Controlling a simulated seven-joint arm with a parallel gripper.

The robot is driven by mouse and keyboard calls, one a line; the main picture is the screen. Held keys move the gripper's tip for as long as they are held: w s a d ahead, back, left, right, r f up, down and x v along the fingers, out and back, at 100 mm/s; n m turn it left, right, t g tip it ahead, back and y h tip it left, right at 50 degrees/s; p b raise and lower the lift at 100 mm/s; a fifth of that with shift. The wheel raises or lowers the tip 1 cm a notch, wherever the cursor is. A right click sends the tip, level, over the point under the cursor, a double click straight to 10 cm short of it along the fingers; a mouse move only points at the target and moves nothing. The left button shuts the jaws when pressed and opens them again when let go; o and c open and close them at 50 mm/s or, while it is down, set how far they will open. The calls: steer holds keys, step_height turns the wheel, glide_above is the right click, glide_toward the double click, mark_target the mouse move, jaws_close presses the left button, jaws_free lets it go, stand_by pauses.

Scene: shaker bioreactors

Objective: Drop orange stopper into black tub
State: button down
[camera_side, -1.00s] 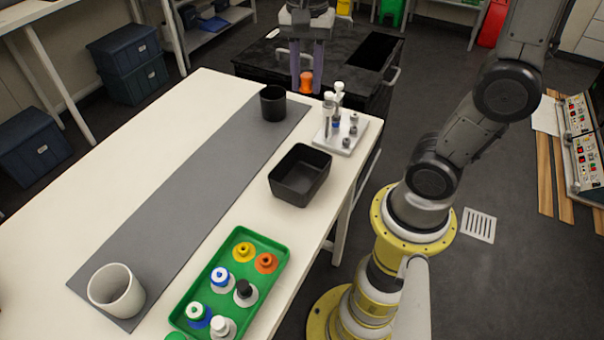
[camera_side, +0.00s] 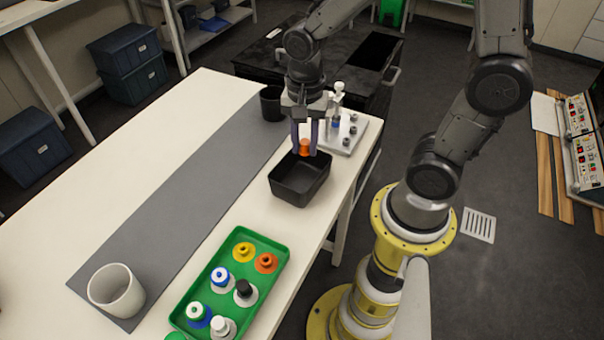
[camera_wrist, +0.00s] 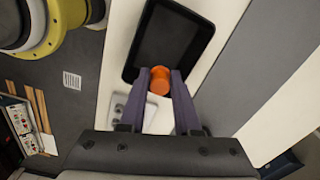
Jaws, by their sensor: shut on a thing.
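The orange stopper (camera_side: 304,148) is held between the two fingers of my gripper (camera_side: 304,146), which is shut on it. In the wrist view the stopper (camera_wrist: 159,80) shows between the fingertips (camera_wrist: 160,78), over the near end of the black tub (camera_wrist: 168,45). In the side view the black tub (camera_side: 291,193) stands on the white table, open at the top. The stopper and fingertips appear above its far end. The exact height above the rim is hard to tell. The tub's visible inside looks empty.
A white rack (camera_side: 350,137) with vials stands close beyond the tub, near my gripper. A dark cup (camera_side: 270,103) and a white cup (camera_side: 116,291) stand on the grey mat (camera_side: 180,205).

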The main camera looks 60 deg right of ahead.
steer(key=shift+f, duration=1.45)
steer(key=c, duration=0.5)
jaws_free()
steer(key=shift+c, duration=0.2)
steer(key=shift+r, duration=0.1)
step_height(320, 180, up, 14)
